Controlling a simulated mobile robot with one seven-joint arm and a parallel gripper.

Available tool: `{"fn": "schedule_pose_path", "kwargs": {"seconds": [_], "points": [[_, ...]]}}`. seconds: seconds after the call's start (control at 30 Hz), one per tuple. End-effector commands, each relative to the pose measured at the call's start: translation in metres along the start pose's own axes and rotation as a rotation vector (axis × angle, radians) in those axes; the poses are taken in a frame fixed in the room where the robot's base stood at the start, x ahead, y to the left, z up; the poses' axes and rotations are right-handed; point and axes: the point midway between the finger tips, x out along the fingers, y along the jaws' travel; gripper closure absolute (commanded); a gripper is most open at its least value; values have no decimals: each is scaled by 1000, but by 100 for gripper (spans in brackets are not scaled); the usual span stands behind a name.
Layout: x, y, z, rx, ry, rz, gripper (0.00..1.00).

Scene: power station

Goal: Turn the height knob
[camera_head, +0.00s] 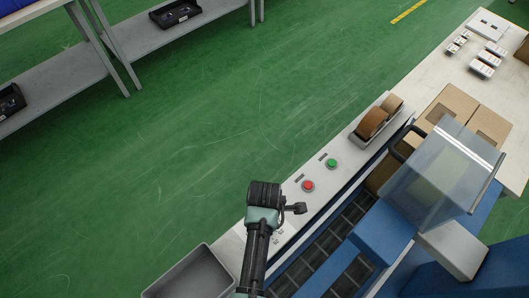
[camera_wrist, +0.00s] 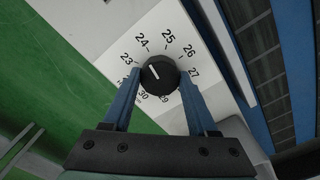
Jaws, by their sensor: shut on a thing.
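The height knob (camera_wrist: 158,76) is a round black dial with a white pointer line. It sits on a white scale plate (camera_wrist: 146,30) with printed numbers from about 23 to 30. In the head view my gripper (camera_head: 292,209) is over the near part of the white panel, and the knob is hidden beneath my arm.
The white panel carries a red button (camera_head: 308,186), a green button (camera_head: 331,163) and a tape dispenser (camera_head: 372,124). A grey bin (camera_head: 196,273) stands at the lower left. A roller conveyor (camera_head: 325,245), a clear guard (camera_head: 440,175) and cardboard boxes (camera_head: 449,104) are to the right.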

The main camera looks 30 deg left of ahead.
Motion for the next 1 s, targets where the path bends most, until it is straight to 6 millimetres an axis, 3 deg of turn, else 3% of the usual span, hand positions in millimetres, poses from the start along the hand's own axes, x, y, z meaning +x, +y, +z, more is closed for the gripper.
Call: {"fn": "schedule_pose_path", "kwargs": {"seconds": [0.37,1.0], "points": [[-3,-1,0,230,0,-4,97],[-2,0,0,837,-2,-3,97]]}}
